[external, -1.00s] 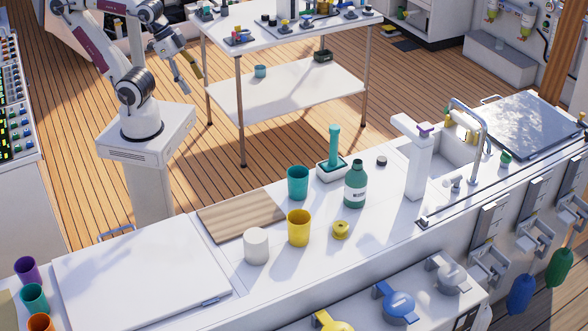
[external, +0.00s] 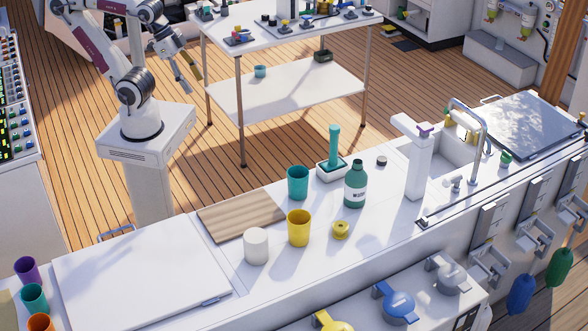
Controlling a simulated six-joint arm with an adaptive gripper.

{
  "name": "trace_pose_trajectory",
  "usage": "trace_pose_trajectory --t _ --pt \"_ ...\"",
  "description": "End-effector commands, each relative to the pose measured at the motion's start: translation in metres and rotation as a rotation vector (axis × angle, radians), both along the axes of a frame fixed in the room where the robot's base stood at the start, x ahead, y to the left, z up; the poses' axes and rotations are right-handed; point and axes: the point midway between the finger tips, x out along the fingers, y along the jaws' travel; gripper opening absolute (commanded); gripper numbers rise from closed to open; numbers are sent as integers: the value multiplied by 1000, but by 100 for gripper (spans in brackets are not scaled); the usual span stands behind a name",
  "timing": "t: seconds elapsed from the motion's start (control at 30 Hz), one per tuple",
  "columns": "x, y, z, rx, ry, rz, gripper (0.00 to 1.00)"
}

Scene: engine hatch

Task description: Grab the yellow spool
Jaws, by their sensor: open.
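The yellow spool (external: 341,230) is a small, low piece standing on the white counter (external: 290,268), just right of the yellow cup (external: 299,228). My gripper (external: 190,74) is at the upper left, above the wooden floor and left of the white table. It is open and empty, its fingers pointing down. It is far from the spool, with the counter's back edge between them.
Near the spool stand a green bottle (external: 355,184), a teal cup (external: 298,183) and a white cup (external: 256,246). A teal-handled brush in a tray (external: 333,158) is behind. A wooden board (external: 241,215) lies to the left. A tall white dispenser (external: 418,160) stands right.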

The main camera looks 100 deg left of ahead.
Motion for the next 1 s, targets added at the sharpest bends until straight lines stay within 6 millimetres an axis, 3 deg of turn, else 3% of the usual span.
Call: trace_pose_trajectory --t 0.47,0.67,1.0 --pt "12 -1 7 0 4 -4 53" --pt "39 -5 20 -1 10 -12 53" --pt "102 -15 40 -1 21 -28 53"
